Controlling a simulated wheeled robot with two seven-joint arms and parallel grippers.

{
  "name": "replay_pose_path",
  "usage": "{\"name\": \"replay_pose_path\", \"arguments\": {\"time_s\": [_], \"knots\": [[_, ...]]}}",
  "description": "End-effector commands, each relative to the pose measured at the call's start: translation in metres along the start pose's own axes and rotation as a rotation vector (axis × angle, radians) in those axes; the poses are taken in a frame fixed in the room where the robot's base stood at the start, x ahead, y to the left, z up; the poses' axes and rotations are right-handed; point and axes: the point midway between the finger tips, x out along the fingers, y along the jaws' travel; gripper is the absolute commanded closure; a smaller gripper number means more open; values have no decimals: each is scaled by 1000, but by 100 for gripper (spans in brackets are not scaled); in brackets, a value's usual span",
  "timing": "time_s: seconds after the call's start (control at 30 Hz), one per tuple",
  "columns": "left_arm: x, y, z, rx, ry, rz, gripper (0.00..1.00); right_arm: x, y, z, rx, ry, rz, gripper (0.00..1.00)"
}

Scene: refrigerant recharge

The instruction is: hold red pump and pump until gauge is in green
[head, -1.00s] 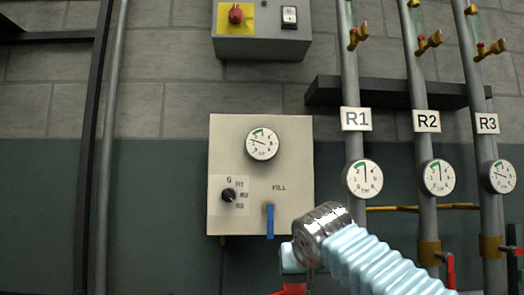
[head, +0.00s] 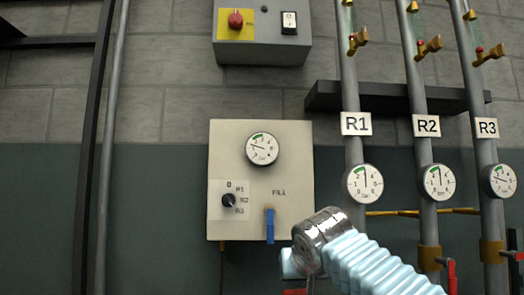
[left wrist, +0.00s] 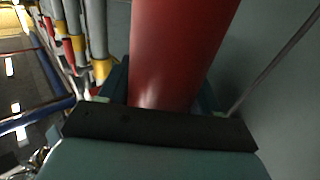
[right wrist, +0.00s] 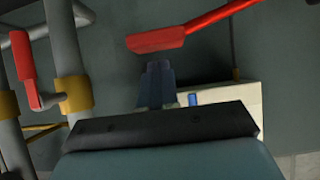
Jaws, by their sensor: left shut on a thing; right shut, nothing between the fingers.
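A red cylinder (left wrist: 180,50), seemingly the pump body, fills the middle of the left wrist view. My left gripper (left wrist: 160,100) is shut around it. A red lever (right wrist: 190,34) with a flat, wide end crosses the top of the right wrist view. My right gripper (right wrist: 158,78) is shut and empty, its tips just below the lever's wide end in that picture; whether they touch cannot be told. The wall panel's gauge (head: 262,149) has a green band at upper left; its needle points left, just below the band. The R1 gauge (head: 363,184) has its needle upright.
The panel (head: 225,150) has a selector knob (head: 229,200) and a blue FILL lever (head: 270,225). Grey pipes with gauges R2 (head: 437,182) and R3 (head: 499,181) stand at right. A grey switch box (head: 262,50) hangs above.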

Motion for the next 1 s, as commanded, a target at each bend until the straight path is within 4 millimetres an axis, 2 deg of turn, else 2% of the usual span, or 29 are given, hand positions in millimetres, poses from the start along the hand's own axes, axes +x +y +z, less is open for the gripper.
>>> {"name": "replay_pose_path", "arguments": {"time_s": [0.4, 1.0], "knots": [[0, 0, 0, 0, 1, 0, 100, 1, 0, 1, 0, 0, 0, 100], [0, 0, 0, 0, 1, 0, 100, 14, -1, 22, -1, -2, -1, 100]]}}
